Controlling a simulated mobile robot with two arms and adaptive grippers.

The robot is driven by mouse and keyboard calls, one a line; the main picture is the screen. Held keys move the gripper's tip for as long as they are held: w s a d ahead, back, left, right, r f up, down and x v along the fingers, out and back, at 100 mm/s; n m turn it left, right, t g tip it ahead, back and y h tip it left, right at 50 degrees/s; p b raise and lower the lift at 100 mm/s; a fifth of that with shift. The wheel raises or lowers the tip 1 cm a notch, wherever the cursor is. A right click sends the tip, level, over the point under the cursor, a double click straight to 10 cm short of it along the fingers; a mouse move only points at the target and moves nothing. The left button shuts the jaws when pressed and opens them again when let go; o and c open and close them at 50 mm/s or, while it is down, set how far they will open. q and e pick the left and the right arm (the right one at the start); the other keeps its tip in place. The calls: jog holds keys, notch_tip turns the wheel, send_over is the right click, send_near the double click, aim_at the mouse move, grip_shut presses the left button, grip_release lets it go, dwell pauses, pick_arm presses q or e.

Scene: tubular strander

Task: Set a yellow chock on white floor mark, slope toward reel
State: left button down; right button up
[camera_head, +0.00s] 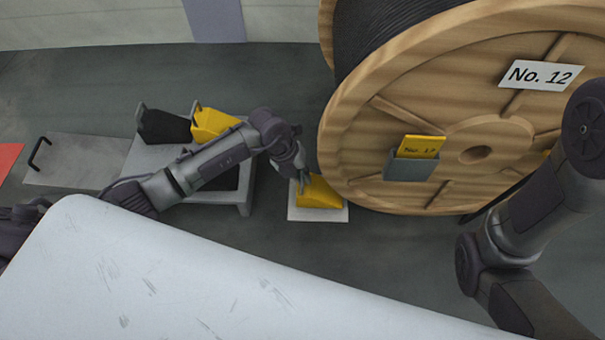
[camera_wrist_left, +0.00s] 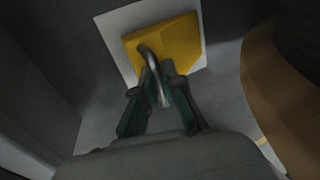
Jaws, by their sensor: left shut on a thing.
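A yellow chock (camera_head: 320,194) is on the white floor mark (camera_head: 294,214), close to the lower left of the wooden reel (camera_head: 345,150). My left gripper (camera_head: 302,180) reaches down to its left side. In the left wrist view, my left gripper (camera_wrist_left: 160,88) is shut on the bar handle of the yellow chock (camera_wrist_left: 182,40). The white mark (camera_wrist_left: 112,28) shows around it there. I cannot tell whether the chock fully rests on the mark, nor clearly which way its slope faces. My right gripper is out of view.
A grey low stand (camera_head: 245,200) holds a black chock (camera_head: 160,126) and another yellow chock (camera_head: 212,122). A grey plate with a black handle (camera_head: 75,165) lies further left. The reel carries a No. 12 label (camera_head: 540,75) and a card pocket (camera_head: 410,167).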

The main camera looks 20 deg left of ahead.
pick_arm(q)
jog(key=shift+f, duration=0.35)
dwell(0.4)
jog(key=c, duration=1.2)
grip_release()
